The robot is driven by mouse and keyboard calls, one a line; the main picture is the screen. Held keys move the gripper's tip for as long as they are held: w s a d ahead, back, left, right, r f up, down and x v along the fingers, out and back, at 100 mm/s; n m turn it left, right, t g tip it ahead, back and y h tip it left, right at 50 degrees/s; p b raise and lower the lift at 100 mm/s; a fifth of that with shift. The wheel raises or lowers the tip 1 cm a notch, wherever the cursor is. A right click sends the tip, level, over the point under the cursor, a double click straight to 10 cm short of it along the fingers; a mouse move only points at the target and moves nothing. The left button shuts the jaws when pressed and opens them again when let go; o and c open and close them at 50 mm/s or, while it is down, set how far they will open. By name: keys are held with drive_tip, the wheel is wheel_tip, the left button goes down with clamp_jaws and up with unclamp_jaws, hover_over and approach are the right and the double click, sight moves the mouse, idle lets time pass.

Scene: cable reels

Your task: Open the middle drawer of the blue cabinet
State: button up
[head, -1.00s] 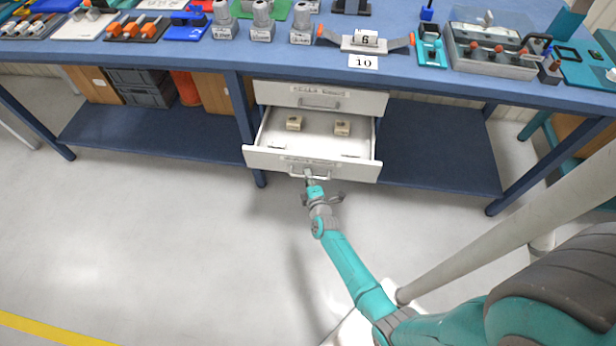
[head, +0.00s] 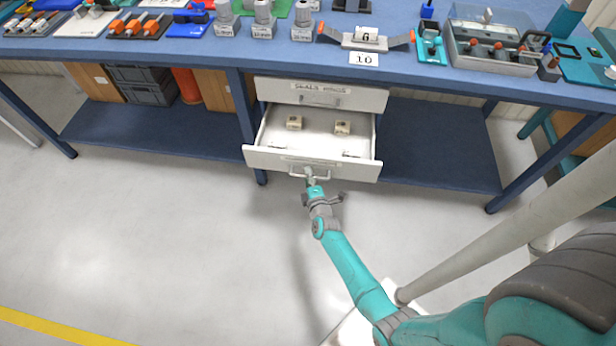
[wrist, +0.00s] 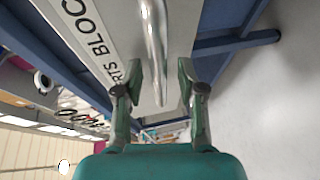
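Under the blue workbench hangs a pale grey drawer unit; I see no blue cabinet. Its upper drawer (head: 345,97) is closed. The drawer below it (head: 262,158) is pulled well out, with two small beige blocks (head: 294,122) (head: 342,128) inside. Its front label reads "…RTS BLOC…" in the wrist view. Its bar handle (wrist: 157,40) runs between my gripper's fingers (wrist: 159,68), with gaps visible on both sides. My gripper (head: 312,180) is at this handle in the head view. Whether another drawer lies below is hidden.
The blue workbench (head: 180,60) carries fixtures, grey cylinders and trays. Blue lower shelves (head: 435,145) flank the drawers, with grey crates (head: 145,85) on the left one. Bench legs (head: 250,125) stand close to the drawers. The floor in front is clear.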

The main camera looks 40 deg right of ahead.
drive_tip(key=v, duration=1.2)
idle(0.3)
drive_tip(key=s+a+r+m+t+y, duration=0.1)
drive_tip(key=s+a+r+m+y, duration=0.15)
drive_tip(key=s+a+r, duration=0.5)
drive_tip(key=s+a+r+m+y, duration=0.2)
drive_tip(key=s+a+m, duration=0.15)
drive_tip(key=s, duration=0.65)
drive_tip(key=s+a+r+m+y, duration=0.1)
drive_tip(key=s+a+r+m, duration=0.1)
drive_tip(key=s+r, duration=0.4)
drive_tip(key=s+a+r+m+y, duration=0.2)
drive_tip(key=s+r, duration=0.4)
drive_tip(key=r, duration=0.7)
drive_tip(key=shift+s+a+m, duration=0.25)
drive_tip(key=shift+a+m, duration=0.45)
drive_tip(key=shift+a, duration=0.5)
